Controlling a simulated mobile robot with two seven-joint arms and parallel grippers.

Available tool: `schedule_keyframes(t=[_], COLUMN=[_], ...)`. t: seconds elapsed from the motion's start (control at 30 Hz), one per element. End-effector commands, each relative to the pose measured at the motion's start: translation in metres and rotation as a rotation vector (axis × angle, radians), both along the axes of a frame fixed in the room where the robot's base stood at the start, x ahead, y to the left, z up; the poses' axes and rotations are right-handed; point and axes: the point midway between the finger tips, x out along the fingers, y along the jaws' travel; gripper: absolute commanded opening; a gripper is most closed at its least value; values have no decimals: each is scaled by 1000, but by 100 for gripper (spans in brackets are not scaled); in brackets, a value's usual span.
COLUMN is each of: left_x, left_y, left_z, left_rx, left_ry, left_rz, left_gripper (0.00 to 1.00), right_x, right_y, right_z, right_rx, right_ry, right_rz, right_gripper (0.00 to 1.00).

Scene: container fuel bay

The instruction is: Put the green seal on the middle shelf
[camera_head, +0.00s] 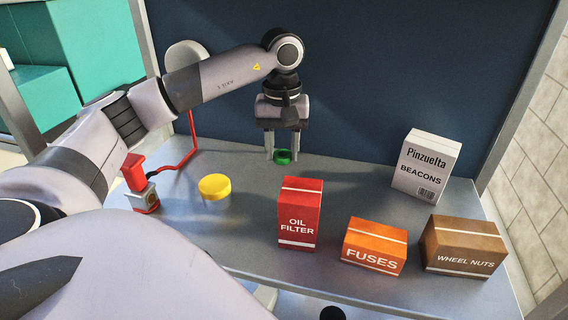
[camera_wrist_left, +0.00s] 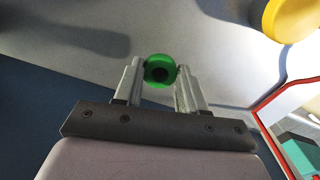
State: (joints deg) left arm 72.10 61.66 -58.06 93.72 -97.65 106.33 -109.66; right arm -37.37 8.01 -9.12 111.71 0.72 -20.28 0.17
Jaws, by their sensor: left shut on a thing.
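The green seal (camera_head: 284,156) is a small green ring with a dark centre. My left gripper (camera_head: 282,152) points down near the back panel and is shut on the seal. In the left wrist view the seal (camera_wrist_left: 160,70) sits between the two fingertips. Whether it touches the surface below or hangs just above it, I cannot tell. The middle shelf cannot be made out in either view. My right gripper is not in view.
A red device (camera_head: 138,184) stands at left.

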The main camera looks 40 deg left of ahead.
Motion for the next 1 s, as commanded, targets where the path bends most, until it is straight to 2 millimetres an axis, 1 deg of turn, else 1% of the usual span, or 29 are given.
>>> schedule_keyframes(t=[0.2, 0.3, 0.5, 0.63, 0.67, 0.7, 0.73, 1.0], left_x=[-1, -1, 0, 0, 0, 0, 0, 0], left_y=[0, 0, 0, 0, 0, 0, 0, 0], left_z=[-28, -37, -37, -41, -40, -39, -39, -39], left_rx=[2, 1, 1, 1, 0, 1, 1, 1], left_ry=[4, 2, 1, 1, 0, 1, 1, 1], left_rz=[0, -1, 0, 0, 0, 0, 0, 0], left_gripper=[12, 12, 12, 12, 47, 60, 66, 66], right_x=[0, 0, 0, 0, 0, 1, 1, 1], right_y=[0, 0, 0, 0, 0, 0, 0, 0], right_z=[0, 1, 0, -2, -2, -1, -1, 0], right_rx=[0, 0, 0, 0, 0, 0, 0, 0], right_ry=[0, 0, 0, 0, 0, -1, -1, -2], right_rz=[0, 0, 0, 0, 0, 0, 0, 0], right_gripper=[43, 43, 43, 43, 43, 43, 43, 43])
